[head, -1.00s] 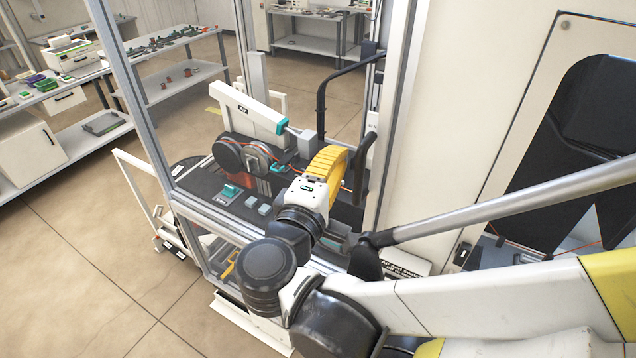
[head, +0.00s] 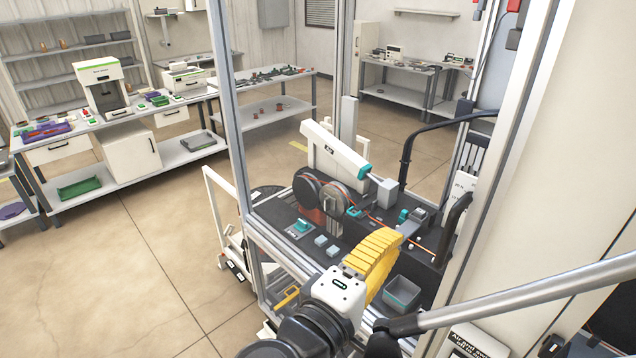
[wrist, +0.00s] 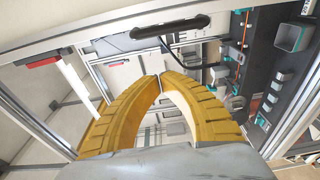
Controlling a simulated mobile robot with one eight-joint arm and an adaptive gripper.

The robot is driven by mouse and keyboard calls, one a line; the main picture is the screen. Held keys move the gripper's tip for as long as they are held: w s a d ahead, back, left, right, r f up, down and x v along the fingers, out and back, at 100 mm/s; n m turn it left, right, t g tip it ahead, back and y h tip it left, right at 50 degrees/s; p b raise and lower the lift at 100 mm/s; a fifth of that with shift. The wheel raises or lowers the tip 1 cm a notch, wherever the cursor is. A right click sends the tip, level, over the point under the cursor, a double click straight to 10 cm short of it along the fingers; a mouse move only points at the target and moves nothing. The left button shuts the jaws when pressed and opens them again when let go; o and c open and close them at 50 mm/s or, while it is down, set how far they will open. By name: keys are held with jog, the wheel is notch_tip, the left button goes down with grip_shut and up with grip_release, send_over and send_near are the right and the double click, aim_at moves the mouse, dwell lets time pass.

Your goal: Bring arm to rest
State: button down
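My gripper (head: 391,240) shows in the head view as yellow ribbed fingers on a white wrist, in front of the framed machine and over its dark deck (head: 275,215). In the wrist view the two curved fingers of my gripper (wrist: 160,77) meet at their tips, with nothing seen between them. In the head view my arm comes in from the bottom edge; most of it is out of the picture.
The machine's metal frame posts (head: 228,110) stand close around the arm. A grey open bin (head: 402,293) sits right of my gripper. A grey bar (head: 520,290) crosses at the lower right. Open floor (head: 130,260) lies to the left.

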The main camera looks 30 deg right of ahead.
notch_tip(320, 180, down, 27)
jog(key=w+g+y+b, duration=0.2)
jog(key=w+y+b, duration=0.1)
jog(key=y+b, duration=0.8)
jog(key=w+a+f+m+t+y+b, duration=0.1)
jog(key=w+a+f+m+y+b, duration=0.2)
jog(key=a+f+m+y+b, duration=0.2)
jog(key=a+b, duration=0.3)
jog(key=b, duration=0.2)
jog(key=shift+a+f, duration=0.25)
jog(key=shift+a, duration=0.05)
